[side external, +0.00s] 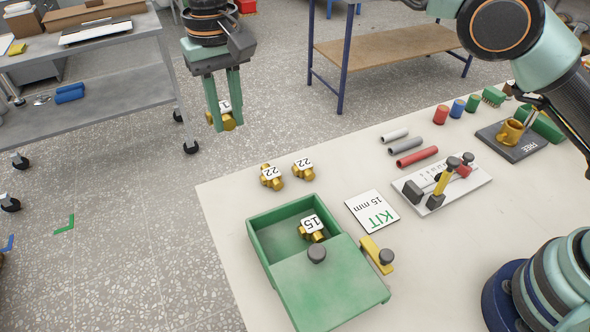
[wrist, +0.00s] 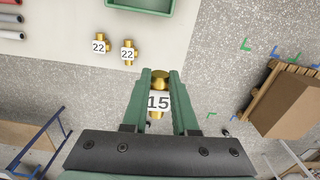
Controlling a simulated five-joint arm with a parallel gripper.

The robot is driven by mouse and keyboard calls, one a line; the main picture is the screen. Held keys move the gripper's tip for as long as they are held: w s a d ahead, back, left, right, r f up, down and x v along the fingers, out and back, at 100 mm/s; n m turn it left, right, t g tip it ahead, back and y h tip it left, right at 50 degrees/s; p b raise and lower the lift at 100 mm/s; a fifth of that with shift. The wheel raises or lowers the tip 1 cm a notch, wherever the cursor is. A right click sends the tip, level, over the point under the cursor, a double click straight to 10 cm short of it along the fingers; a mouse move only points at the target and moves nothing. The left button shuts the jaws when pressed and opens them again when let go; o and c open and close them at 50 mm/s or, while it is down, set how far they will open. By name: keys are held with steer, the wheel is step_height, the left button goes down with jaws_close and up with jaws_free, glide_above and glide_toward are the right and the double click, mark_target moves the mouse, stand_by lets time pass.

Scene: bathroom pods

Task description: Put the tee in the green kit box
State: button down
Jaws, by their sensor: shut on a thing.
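My gripper (side external: 225,122) is shut on a brass tee (side external: 229,122), held in the air and seen against the floor beyond the table edge. The held tee (wrist: 158,102) carries a white label reading 15 in the wrist view. The green kit box (side external: 262,253) stands at the table's near left, its far part open and its near part under a green lid (side external: 325,283) with a dark knob. Another brass tee labelled 15 (side external: 312,226) is inside the open part.
Two brass tees labelled 22, one left (side external: 271,177) and one right (side external: 303,168), lie behind the box. A card reading KIT 15 mm (side external: 372,211) and a yellow piece with a dark knob (side external: 377,255) lie right of it.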

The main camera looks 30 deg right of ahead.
steer(key=s+r, duration=0.2)
steer(key=s, duration=0.5)
glide_above(289, 252)
steer(key=s, duration=0.2)
steer(key=f, duration=0.1)
steer(key=shift+m, duration=0.4)
steer(key=f, duration=2)
steer(key=shift+a, duration=0.4)
steer(key=shift+f, duration=0.2)
steer(key=c, duration=0.7)
jaws_free()
